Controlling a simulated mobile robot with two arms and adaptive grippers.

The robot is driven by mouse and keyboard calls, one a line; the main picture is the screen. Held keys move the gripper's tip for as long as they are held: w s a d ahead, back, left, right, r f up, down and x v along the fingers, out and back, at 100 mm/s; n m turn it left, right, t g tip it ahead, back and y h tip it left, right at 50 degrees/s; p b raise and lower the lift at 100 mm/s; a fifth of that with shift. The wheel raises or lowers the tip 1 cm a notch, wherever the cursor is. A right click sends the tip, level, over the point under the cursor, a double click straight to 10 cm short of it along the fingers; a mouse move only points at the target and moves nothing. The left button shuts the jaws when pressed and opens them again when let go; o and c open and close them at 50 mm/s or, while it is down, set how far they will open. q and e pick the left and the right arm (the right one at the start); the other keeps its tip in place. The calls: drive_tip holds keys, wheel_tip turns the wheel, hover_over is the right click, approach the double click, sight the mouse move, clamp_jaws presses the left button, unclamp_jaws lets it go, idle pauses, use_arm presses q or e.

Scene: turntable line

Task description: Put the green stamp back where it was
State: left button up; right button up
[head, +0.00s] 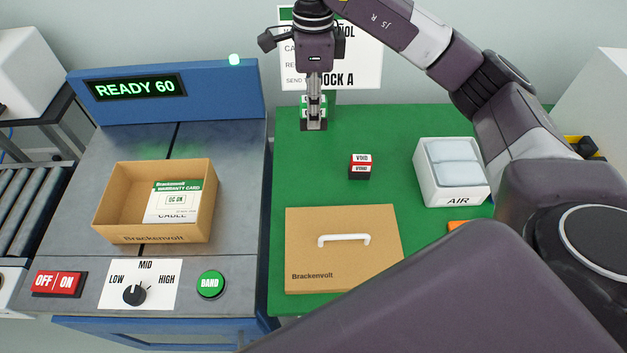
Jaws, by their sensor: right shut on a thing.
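The green stamp (306,104) is in my right gripper (314,119) at the back left of the green table mat (340,190). The gripper points down with its fingers shut on the stamp, hiding the middle of it. I cannot tell whether the stamp touches the mat or hangs just above it. My left gripper is not in view.
A red and black VOID stamp (360,166) stands on the mat. A cardboard lid with a white handle (342,262) lies in front, and a white AIR bin (452,185) stands right. An open carton (125,200) holding a warranty card (176,200) sits on the machine.

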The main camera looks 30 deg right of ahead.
wheel_tip(320, 180, down, 20)
drive_tip(key=shift+r+p, duration=0.2)
drive_tip(key=shift+p, duration=0.3)
drive_tip(key=shift+f, duration=0.1)
drive_tip(key=shift+f, duration=0.15)
drive_tip(key=o, duration=0.9)
